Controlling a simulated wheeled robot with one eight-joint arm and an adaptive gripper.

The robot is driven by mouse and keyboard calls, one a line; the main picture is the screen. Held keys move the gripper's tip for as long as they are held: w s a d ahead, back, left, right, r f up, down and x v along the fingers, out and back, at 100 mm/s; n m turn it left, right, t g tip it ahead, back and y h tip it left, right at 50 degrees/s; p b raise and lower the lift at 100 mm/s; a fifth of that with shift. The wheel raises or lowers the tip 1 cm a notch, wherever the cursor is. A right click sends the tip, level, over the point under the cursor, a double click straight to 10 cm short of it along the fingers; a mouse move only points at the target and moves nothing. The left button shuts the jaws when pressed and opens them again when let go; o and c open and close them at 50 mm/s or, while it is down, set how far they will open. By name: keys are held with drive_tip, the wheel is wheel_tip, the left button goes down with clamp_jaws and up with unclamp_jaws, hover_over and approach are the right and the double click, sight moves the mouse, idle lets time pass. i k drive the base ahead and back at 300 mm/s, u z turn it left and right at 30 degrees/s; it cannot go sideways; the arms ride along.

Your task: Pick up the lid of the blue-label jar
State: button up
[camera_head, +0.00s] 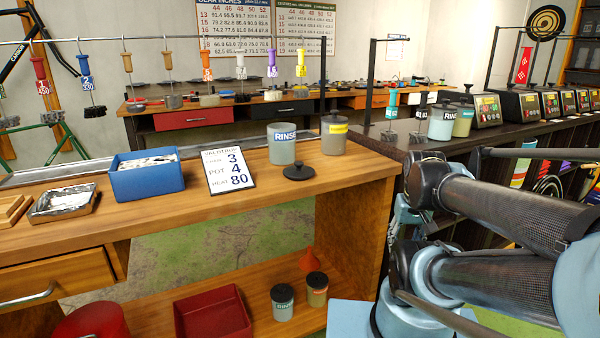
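A jar with a blue RINSE label (283,146) stands upright near the back of the wooden bench. Its top looks open, with no lid on it. A round black lid with a knob (299,172) lies flat on the bench in front of this jar, apart from it. A jar with a yellow label (334,139) stands just right of the blue-label jar and appears to have a lid with a knob on. My arm's dark links fill the right side of the view. My gripper is not in view.
A placard (229,170) and a blue box (147,180) stand left of the lid. A metal tray (62,203) is farther left. More jars (441,123) stand on the dark right bench. Smaller jars (282,302) and a red bin (212,315) are below. Bench around the lid is clear.

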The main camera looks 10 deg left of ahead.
sight(299, 171)
drive_tip(key=z, duration=0.4)
drive_tip(key=k, duration=1.05)
drive_tip(key=u, duration=0.4)
